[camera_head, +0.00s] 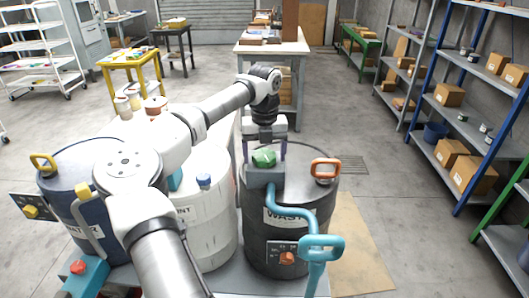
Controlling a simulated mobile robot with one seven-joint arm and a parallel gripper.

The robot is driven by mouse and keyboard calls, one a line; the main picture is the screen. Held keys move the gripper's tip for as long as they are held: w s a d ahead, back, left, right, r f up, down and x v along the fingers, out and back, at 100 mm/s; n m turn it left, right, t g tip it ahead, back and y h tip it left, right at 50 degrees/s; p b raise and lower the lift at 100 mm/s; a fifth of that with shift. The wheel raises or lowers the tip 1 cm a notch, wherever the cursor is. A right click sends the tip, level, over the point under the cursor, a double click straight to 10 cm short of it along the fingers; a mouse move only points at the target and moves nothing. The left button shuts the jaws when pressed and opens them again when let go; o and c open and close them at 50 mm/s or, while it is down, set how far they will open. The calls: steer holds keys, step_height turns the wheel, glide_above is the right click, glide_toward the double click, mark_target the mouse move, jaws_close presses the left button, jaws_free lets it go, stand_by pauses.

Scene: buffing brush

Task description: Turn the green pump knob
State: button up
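The green pump knob (264,158) sits on top of the grey pump head (264,177) of the dark waste drum (287,215). My gripper (266,156) points down over it from above, with its two purple fingers standing one on each side of the knob. The fingers are spread apart, and a small gap shows between the knob and the right finger. Whether the left finger touches the knob is hard to tell. A teal pipe (292,200) curves from the pump head to a teal handle (321,247) at the front right.
An orange-handled cap (326,170) stands on the same drum, right of the pump. A white drum (208,222) is directly to the left, and a blue drum (70,170) stands farther left. Shelves with boxes (449,95) line the right side. Open floor lies behind.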

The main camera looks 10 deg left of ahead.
steer(key=c, duration=0.9)
steer(key=shift+m, duration=0.3)
steer(key=m, duration=0.5)
steer(key=shift+a, duration=0.15)
steer(key=m+p, duration=0.1)
steer(key=m, duration=0.5)
steer(key=shift+w+r, duration=0.1)
steer(key=shift+m, duration=0.4)
steer(key=o, duration=0.9)
steer(key=shift+o, duration=0.2)
